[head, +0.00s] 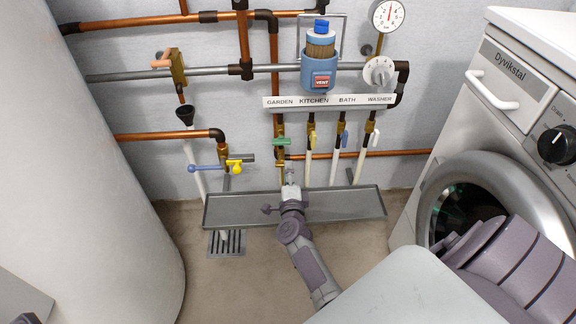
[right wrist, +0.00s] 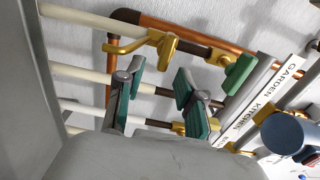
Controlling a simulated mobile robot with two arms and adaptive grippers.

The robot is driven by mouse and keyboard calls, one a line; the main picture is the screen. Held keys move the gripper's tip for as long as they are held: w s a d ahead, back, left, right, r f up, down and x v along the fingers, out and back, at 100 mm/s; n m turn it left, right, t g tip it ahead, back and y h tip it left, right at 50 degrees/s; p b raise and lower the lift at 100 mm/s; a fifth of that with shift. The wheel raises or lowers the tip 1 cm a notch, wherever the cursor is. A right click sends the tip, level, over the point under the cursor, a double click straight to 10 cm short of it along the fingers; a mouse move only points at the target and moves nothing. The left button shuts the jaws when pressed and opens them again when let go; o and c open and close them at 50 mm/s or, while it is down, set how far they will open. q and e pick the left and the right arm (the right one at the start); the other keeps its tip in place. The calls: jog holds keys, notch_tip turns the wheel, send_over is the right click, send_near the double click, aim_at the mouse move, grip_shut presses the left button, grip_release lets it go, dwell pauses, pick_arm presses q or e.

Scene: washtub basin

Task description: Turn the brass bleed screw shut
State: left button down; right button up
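My right gripper (head: 290,178) is in front of the pipe under the GARDEN label, above the long grey tray. In the right wrist view its two green-padded fingers (right wrist: 159,77) stand apart, with nothing between them. A brass fitting (right wrist: 165,45) with a curved brass spout or arm lies beyond the fingertips in that view, apart from them. A green lever handle (right wrist: 240,75) sits further along the same pipe; it also shows in the head view (head: 282,142). I cannot clearly single out the bleed screw or tell its turn position. My left gripper is not in view.
The grey tray (head: 225,211) runs below the pipes, with a floor drain (head: 227,243) near its left end. Yellow, blue and white handles stand close on the right. A white tank (head: 80,150) is at left and a washing machine (head: 510,95) at right.

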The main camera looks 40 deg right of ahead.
jog(key=shift+v, duration=1.95)
